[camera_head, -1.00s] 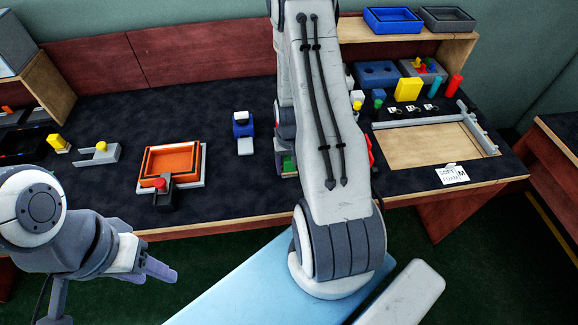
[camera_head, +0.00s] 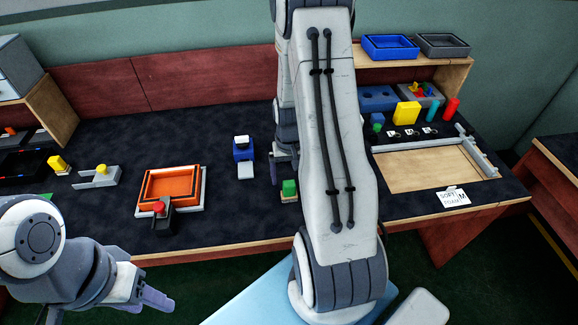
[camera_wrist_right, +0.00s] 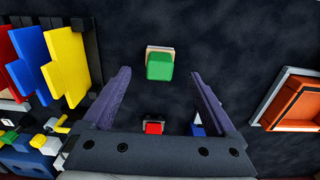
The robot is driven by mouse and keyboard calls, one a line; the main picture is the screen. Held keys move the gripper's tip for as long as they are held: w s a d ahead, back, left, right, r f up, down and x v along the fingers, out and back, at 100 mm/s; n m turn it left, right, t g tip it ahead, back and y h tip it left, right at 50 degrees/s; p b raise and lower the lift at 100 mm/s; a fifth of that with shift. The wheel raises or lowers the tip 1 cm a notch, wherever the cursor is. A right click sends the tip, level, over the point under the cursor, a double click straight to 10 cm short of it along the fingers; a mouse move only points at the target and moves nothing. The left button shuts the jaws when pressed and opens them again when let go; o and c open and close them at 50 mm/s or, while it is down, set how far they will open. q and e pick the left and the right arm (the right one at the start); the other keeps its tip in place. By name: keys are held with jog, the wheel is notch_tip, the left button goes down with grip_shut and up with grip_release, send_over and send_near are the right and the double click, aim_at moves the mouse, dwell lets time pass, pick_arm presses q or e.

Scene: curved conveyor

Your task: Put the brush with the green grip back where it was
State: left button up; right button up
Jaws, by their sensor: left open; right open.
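The brush with the green grip (camera_head: 289,187) stands on the dark table, just left of my right arm in the head view. In the right wrist view the green grip (camera_wrist_right: 159,66) sits on a pale wooden base, grip facing the camera. My right gripper (camera_wrist_right: 158,76) is open, its two purple fingers apart on either side of the brush in the picture; contact cannot be told. In the head view my right gripper (camera_head: 283,165) shows partly, just behind the brush, its rest hidden by my arm. My left gripper (camera_head: 153,299) is open and empty, off the table's front edge.
An orange tray (camera_head: 143,209) with a red-button device (camera_head: 160,213) in front lies left. A blue-and-white object (camera_head: 243,151) stands behind the brush. A wooden board (camera_head: 425,169) and coloured blocks (camera_head: 407,112) lie right. Dark table between tray and brush is clear.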

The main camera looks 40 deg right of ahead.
aim_at(289, 184)
jog(key=shift+r, duration=2.4)
jog(key=s+a+r+n, duration=0.1)
jog(key=a+r+n, duration=0.25)
jog(key=a, duration=0.55)
jog(key=a+r+n, duration=0.3)
jog(key=a+r, duration=0.2)
jog(key=a, duration=0.5)
jog(key=s+a+r+n, duration=0.2)
jog(key=s+a+n, duration=0.1)
jog(key=s+a, duration=0.3)
jog(key=s+a+r+n+y, duration=0.1)
jog(key=s+a+n, duration=0.3)
jog(key=s, duration=0.5)
jog(key=shift+s+a+r, duration=0.15)
jog(key=shift+a+r, duration=0.7)
jog(key=shift+a, duration=0.15)
